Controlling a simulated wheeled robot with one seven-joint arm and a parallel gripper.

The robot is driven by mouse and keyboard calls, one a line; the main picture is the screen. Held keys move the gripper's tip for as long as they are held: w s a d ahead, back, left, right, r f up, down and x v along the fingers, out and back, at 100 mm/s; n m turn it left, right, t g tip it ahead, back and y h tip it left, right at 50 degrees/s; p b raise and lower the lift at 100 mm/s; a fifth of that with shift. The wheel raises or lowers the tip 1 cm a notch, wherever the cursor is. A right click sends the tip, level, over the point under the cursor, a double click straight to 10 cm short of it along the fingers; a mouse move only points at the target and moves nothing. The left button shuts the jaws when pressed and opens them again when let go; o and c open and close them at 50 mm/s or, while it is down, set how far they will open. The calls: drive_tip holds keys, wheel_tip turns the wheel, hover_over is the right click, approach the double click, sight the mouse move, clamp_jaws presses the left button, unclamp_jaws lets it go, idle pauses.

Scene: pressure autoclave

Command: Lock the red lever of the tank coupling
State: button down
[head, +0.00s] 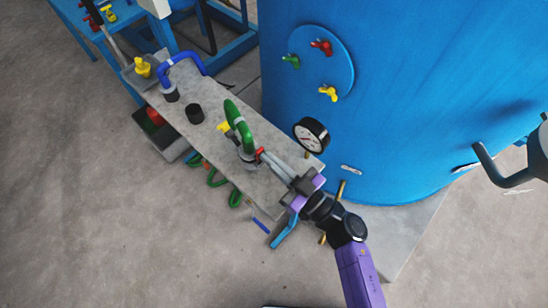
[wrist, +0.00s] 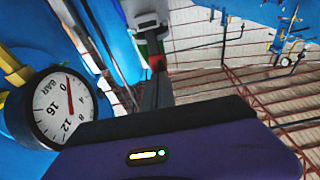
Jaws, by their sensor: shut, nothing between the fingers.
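A green hose (head: 238,125) arches up from a grey metal coupling (head: 247,158) on the bench top, which I take to be the tank coupling. A small red part (head: 260,152), apparently the lever, shows right where my gripper's fingertips (head: 264,157) end. In the wrist view a red patch (wrist: 157,62) lies at the far end of the fingers (wrist: 156,92), below a whitish fitting (wrist: 146,10). My gripper is shut with nothing held, reaching in from the lower right. Whether the fingertips touch the lever, and the lever's exact angle, I cannot tell.
The grey bench top (head: 215,135) carries a blue hose (head: 185,58), a black cup-shaped fitting (head: 194,113) and a yellow knob (head: 142,66). A pressure gauge (head: 311,135) stands close beside my gripper, before the blue tank (head: 400,80). Open floor (head: 80,220) lies left.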

drive_tip(key=shift+w+a+r, duration=0.15)
drive_tip(key=shift+a+r, duration=0.15)
idle(0.5)
